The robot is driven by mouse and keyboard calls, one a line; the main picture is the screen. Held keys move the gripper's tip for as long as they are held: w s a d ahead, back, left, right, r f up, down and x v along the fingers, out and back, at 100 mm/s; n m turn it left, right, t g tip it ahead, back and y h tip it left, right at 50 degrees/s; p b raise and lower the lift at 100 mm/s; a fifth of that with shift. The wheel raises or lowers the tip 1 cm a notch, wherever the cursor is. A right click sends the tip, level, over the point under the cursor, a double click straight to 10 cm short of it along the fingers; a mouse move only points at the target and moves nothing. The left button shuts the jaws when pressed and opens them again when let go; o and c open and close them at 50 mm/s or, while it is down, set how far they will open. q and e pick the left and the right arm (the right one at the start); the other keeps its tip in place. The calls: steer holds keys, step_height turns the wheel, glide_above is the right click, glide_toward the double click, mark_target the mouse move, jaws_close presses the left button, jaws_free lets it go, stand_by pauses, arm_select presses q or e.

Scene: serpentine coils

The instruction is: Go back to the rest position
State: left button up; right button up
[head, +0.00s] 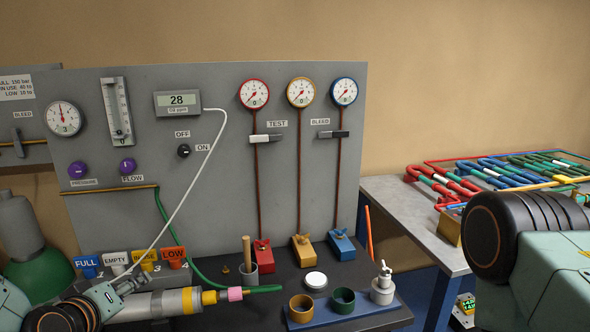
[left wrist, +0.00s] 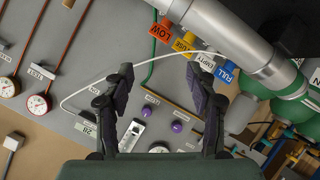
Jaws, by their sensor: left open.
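My left gripper (head: 122,284) is low at the left of the head view, in front of the panel and near the coloured tags. In the left wrist view (left wrist: 161,78) its two dark fingers stand wide apart, with nothing between the tips. A thin white tube runs from the oil display (head: 177,101) down towards this gripper; in the head view I cannot tell whether they touch. A black and pale green part of my right arm fills the lower right of the head view, and its gripper does not show.
A silver cylinder (head: 150,304) lies close by the left gripper. A green bottle (head: 38,268) stands at left. The grey gauge panel (head: 222,150) rises behind. A blue tray (head: 350,318) holds cups and a white bottle (head: 383,288). Coloured coils (head: 500,172) lie on the right table.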

arm_select(q)
steer(key=s+d+f+m+g+b, duration=0.2)
steer(key=s+f+g, duration=0.2)
steer(key=s+f, duration=0.7)
steer(key=s+d+f+m+g+b, duration=0.3)
steer(key=s+f+g, duration=0.1)
steer(key=s+f, duration=0.7)
steer(key=s+d+f+m+g+b, duration=0.2)
steer(key=s+d+f+g+b, duration=0.1)
steer(key=s+f, duration=0.8)
steer(key=shift+s+d+f+g+h, duration=0.25)
steer(key=shift+s+g+h, duration=0.1)
steer(key=shift+g, duration=0.45)
